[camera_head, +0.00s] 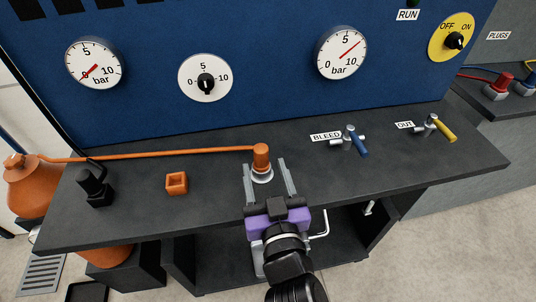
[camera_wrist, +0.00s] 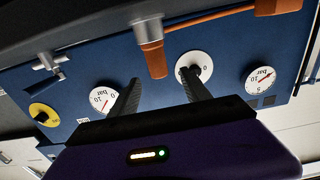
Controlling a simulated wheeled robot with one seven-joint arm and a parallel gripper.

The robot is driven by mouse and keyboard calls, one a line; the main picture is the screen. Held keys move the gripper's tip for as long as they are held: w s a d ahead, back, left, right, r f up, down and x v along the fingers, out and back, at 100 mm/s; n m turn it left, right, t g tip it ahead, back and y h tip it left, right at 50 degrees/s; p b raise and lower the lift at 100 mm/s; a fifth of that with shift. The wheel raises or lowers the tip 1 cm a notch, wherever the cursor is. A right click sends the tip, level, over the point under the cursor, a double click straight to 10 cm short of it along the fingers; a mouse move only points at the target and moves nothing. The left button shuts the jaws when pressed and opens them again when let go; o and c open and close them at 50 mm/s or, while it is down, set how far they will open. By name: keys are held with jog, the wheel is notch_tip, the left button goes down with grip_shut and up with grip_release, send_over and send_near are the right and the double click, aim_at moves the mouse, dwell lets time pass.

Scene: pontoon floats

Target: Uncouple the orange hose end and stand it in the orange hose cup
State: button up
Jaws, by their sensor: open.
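The orange hose end (camera_head: 261,156) stands upright on a silver coupling (camera_head: 262,176) on the dark bench top, with the orange hose (camera_head: 160,154) running left from it. My gripper (camera_head: 266,164) is open, its fingers reaching to either side of the coupling in the head view. In the wrist view, which is upside down, the hose end (camera_wrist: 153,55) lies just ahead of and between the fingertips (camera_wrist: 160,77). It appears untouched. The orange hose cup (camera_head: 176,183), a small square open-topped block, stands empty on the bench left of the coupling.
A black fitting (camera_head: 95,187) stands left of the cup, near the orange tank (camera_head: 35,185). The blue-handled BLEED valve (camera_head: 352,140) and yellow-handled OUT valve (camera_head: 435,128) stand to the right. A blue gauge panel (camera_head: 270,60) rises behind. The bench between cup and coupling is clear.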

aim_at(262, 157)
jog(key=shift+p+x, duration=1)
jog(key=shift+x, duration=2.2)
jog(key=shift+d+f, duration=0.1)
jog(key=shift+d, duration=0.05)
grip_shut()
